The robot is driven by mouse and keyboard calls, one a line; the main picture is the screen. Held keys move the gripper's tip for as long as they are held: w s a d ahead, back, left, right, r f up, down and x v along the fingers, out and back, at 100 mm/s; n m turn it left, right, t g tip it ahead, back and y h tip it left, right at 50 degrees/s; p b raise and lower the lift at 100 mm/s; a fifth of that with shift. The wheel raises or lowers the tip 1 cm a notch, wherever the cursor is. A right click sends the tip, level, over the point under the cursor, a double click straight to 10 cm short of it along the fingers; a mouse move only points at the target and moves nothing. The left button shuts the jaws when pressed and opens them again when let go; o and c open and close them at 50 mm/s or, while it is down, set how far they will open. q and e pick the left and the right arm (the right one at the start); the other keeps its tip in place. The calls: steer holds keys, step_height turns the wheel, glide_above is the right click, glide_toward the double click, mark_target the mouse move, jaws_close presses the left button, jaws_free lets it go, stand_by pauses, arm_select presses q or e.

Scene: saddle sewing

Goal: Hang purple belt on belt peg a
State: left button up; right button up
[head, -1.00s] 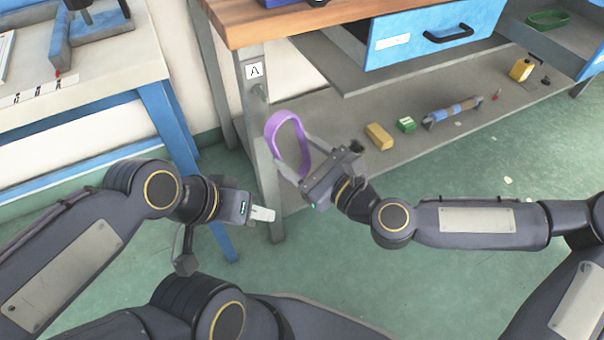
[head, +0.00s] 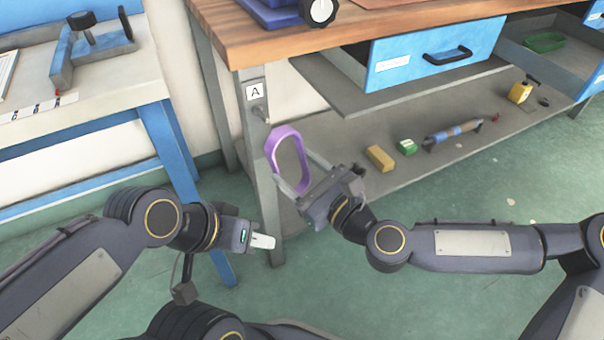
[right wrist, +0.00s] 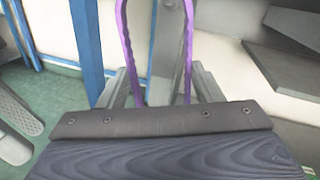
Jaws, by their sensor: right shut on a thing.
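The purple belt (head: 302,155) is an upright closed loop held in my right gripper (head: 300,178), whose two fingers are on its lower part. In the right wrist view, the belt's two long sides (right wrist: 188,45) rise between the fingers (right wrist: 160,90). Belt peg a (head: 262,114) is a short grey peg on the bench leg, just below the "A" label (head: 255,91). The belt's top is just below and right of the peg, and appears off it. My left gripper (head: 262,241) is empty, lower left of the belt; its two fingertips look apart in the right wrist view (right wrist: 22,125).
The wooden bench top (head: 225,25) overhangs the peg's leg. A blue drawer (head: 430,55) is right of it. The lower shelf (head: 340,135) holds a yellow block, a green box and a blue-grey tool. A blue-legged table (head: 165,140) stands at left.

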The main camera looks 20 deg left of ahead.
steer(key=shift+w+a+f+b, duration=0.25)
steer(key=shift+w+a+b, duration=0.05)
steer(key=shift+w+a, duration=0.75)
steer(key=shift+w+a+f+b, duration=0.2)
steer(key=shift+w+a+b, duration=0.15)
steer(key=shift+w+a, duration=0.65)
steer(key=shift+w+a+f+b, duration=0.3)
steer(key=shift+w+a, duration=0.45)
steer(key=shift+a, duration=0.5)
steer(key=o, duration=1.4)
steer(key=shift+s+d, duration=0.2)
steer(key=shift+d, duration=0.1)
steer(key=shift+s+d+b, duration=0.3)
steer(key=shift+s+d, duration=1.15)
steer(key=shift+d, duration=0.25)
steer(key=s+d, duration=0.5)
steer(key=shift+d, duration=0.35)
stand_by(0.6)
